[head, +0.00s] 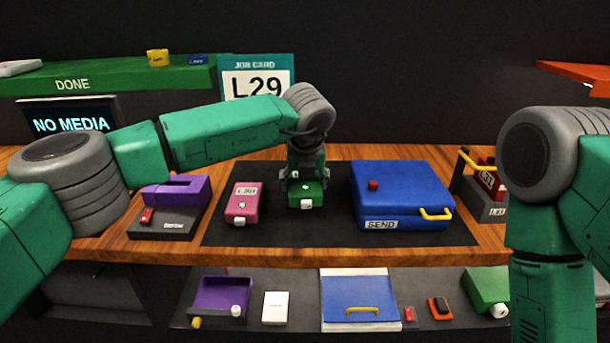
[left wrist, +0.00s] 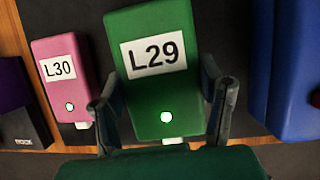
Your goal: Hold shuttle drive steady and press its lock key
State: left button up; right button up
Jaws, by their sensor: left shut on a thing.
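The green shuttle drive (head: 314,192), labelled L29, stands on the black mat. It fills the middle of the left wrist view (left wrist: 128,27), with a lit light on its face. A white key (head: 306,206) sticks out at its near edge and is partly hidden in the left wrist view (left wrist: 172,140). My left gripper (head: 306,180) reaches down over the drive and is shut on it, with one finger at each side in the left wrist view (left wrist: 163,104). My right arm stands at the right; its gripper is out of view.
A pink drive (head: 243,203) labelled L30 stands close to the left, and a blue SEND case (head: 400,185) to the right. A purple dock (head: 175,195) is farther left. A job card (head: 257,80) reads L29. Bare mat (head: 270,232) lies in front.

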aim_at(304, 199)
pick_arm(q)
jog(key=shift+f+b, duration=0.3)
jog(key=shift+f, duration=1.8)
pick_arm(e)
jog(key=shift+f, duration=0.35)
pick_arm(q)
jog(key=shift+f, duration=0.25)
pick_arm(e)
grip_shut()
